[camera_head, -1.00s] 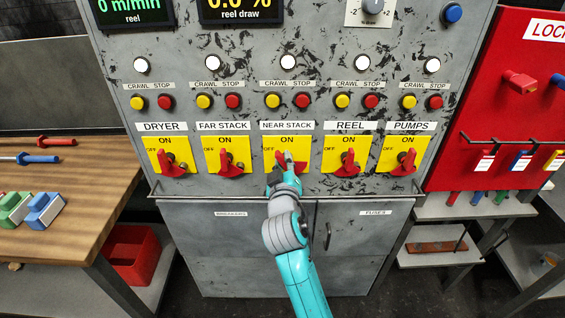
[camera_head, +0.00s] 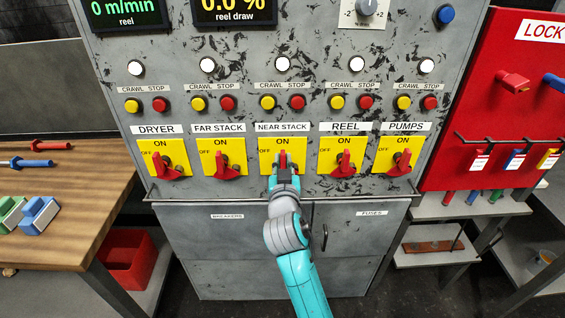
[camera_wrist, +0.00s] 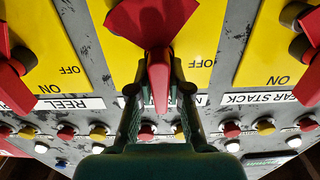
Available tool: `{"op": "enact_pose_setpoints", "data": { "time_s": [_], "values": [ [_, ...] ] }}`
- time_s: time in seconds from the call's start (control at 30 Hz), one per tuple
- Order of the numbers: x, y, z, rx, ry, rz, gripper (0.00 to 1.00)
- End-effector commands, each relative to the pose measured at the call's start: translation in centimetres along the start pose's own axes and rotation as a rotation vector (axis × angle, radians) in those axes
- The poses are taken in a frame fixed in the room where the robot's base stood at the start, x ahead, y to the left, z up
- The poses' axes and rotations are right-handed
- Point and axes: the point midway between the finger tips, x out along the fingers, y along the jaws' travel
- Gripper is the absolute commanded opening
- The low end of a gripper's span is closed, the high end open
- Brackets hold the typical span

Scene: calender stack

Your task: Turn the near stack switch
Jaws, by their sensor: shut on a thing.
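The near stack switch (camera_head: 283,158) is a red handle on a yellow ON/OFF plate, in the middle of the row of switches on the grey panel. My gripper (camera_head: 284,176) is at this plate and covers its lower part. In the wrist view, which is upside down, the red handle (camera_wrist: 158,75) runs between the two dark fingers of my gripper (camera_wrist: 159,92), and they are shut on it. The handle stands about upright, its tip toward the ON side. The ON word on this plate is hidden in the wrist view.
Similar red switches flank it: far stack (camera_head: 225,165) on the left and reel (camera_head: 346,163) on the right. Yellow and red buttons (camera_head: 297,102) sit above. A thin rail (camera_head: 180,199) runs below the switches. A wooden bench (camera_head: 70,225) stands left, a red lockout board (camera_head: 480,90) right.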

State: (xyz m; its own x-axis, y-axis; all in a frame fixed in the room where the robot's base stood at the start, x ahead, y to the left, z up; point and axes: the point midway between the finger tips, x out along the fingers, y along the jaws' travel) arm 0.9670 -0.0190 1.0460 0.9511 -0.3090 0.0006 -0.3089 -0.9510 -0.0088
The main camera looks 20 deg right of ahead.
Motion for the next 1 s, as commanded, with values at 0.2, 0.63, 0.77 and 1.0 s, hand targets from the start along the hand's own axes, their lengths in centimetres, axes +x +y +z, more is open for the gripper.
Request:
{"op": "enact_pose_setpoints", "data": {
  "time_s": [0.2, 0.63, 0.77, 1.0],
  "values": [
    [0.0, 0.0, 0.2, 0.007, -0.003, 0.000, 0.00],
    [0.0, 0.0, 0.1, 0.006, -0.002, 0.000, 0.43],
    [0.0, 0.0, 0.1, 0.006, -0.001, 0.000, 0.43],
    [-1.2, 0.0, 0.2, 0.005, -0.003, 0.000, 0.43]
  ]
}}
